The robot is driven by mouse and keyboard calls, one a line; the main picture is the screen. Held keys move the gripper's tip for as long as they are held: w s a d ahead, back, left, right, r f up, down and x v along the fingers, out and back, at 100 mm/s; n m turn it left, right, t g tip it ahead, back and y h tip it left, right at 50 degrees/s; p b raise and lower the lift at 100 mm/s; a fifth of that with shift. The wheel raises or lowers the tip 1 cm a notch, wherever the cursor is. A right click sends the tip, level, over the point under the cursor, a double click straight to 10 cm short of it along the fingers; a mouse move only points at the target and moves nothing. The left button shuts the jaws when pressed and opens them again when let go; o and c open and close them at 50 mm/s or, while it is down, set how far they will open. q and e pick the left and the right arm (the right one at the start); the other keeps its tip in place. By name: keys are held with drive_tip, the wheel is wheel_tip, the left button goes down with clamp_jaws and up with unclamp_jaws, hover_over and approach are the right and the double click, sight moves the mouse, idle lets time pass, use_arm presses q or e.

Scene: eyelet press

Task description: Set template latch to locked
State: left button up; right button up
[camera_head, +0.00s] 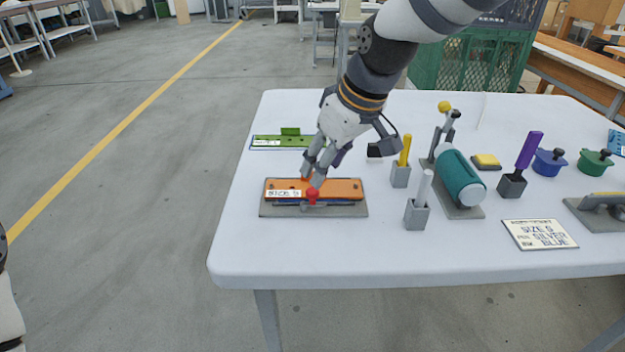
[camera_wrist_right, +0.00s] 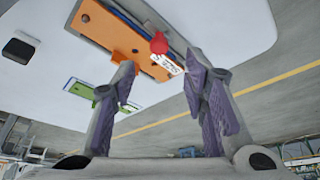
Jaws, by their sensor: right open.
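The orange template (camera_head: 345,187) with a white size label lies on a grey base plate (camera_head: 352,211) at the table's left front. The latch shows as a red knob (camera_head: 312,195) at the middle of the template's front edge. In the right wrist view the red knob (camera_wrist_right: 158,43) lies beyond the fingertips, between them in the picture, beside the orange template (camera_wrist_right: 112,38). My right gripper (camera_head: 311,176) is open just above and behind the knob; in its wrist view the purple-padded fingers (camera_wrist_right: 161,66) hold nothing. Contact with the knob cannot be told. My left gripper is out of view.
A green template (camera_head: 275,142) lies behind the orange one. The table's left front edge is clear.

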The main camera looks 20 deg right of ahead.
sight(313, 190)
drive_tip(key=x, duration=0.7)
drive_tip(key=shift+f+b, duration=0.1)
drive_tip(key=shift+b, duration=0.3)
clamp_jaws()
